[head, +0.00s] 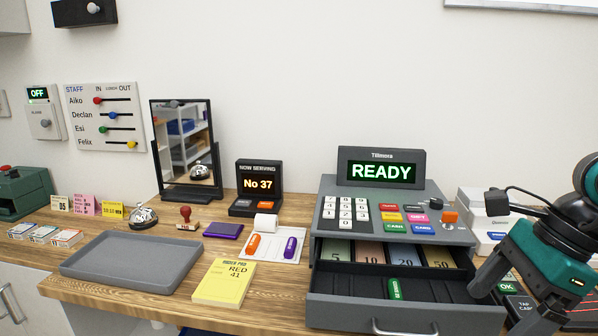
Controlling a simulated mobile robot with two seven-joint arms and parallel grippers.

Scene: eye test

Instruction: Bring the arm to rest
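My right gripper (499,307) is at the right edge, with a teal body and dark grey fingers reaching down and left. Its fingers are spread apart, one by the right end of the open till drawer (352,317), the other near the card reader (518,303). I see nothing held between them. I cannot tell whether the near finger touches the drawer. My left gripper is not in view. The till (330,212) has a display (381,173) reading READY. A green roll-shaped item (394,289) lies in the drawer, in front of the note slots.
An empty grey tray (130,288) and a yellow order pad (224,282) lie at the counter's front. A mirror (184,140), a bell (143,216), a stamp (186,217) and a No 37 display (258,184) stand behind. White boxes (474,208) stand right of the till.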

